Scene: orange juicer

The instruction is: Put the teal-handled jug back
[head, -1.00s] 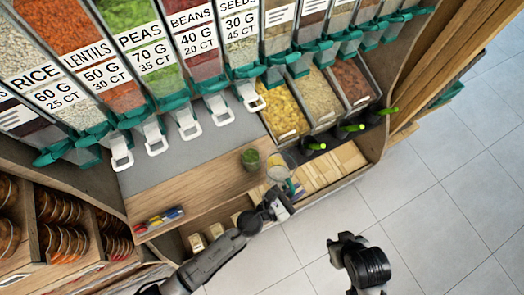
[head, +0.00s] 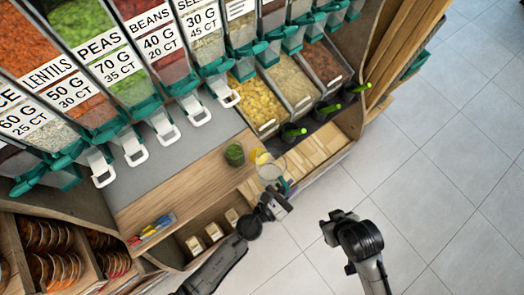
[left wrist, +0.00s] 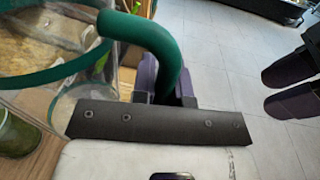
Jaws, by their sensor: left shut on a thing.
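The clear jug (head: 270,170) with a teal handle (head: 284,187) is at the front edge of the wooden counter, in the head view. My left gripper (head: 281,196) is shut on the handle. In the left wrist view the thick teal handle (left wrist: 160,42) runs between my dark finger pads, and the clear jug body with a teal rim (left wrist: 45,78) is at the left. I cannot tell whether its base touches anything. My right gripper (head: 330,228) is over the floor, empty; its fingers look apart in the left wrist view (left wrist: 288,87).
A green-filled cup (head: 234,154) stands on the wooden counter (head: 185,190) left of the jug. A yellow thing (head: 262,156) lies just behind the jug. Open bins with green-handled scoops (head: 293,133) are behind. Markers (head: 152,228) lie front left. Floor at right is clear.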

